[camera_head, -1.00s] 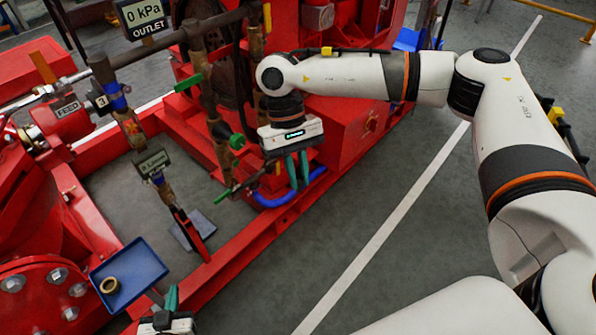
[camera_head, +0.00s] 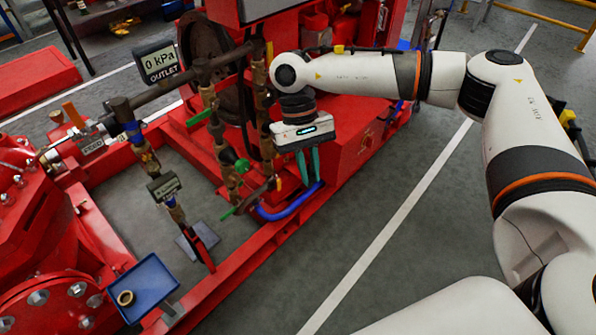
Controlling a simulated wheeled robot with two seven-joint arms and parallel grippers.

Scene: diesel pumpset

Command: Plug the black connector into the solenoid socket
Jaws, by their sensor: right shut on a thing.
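My right gripper (camera_head: 310,167) hangs from the white right arm with its teal fingers pointing down, beside the red engine base and above the blue hose. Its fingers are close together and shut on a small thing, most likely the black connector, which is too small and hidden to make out. I cannot pick out the solenoid socket; the pipework with the yellow and green handles stands just left of the fingers. My left gripper is not in view.
A blue tray (camera_head: 153,272) with a tan ring (camera_head: 126,298) is at lower left. Brass pipes with a green valve handle (camera_head: 242,165) stand close left of my right gripper. A blue hose (camera_head: 289,208) curves below it. Grey floor (camera_head: 330,240) is clear to the right.

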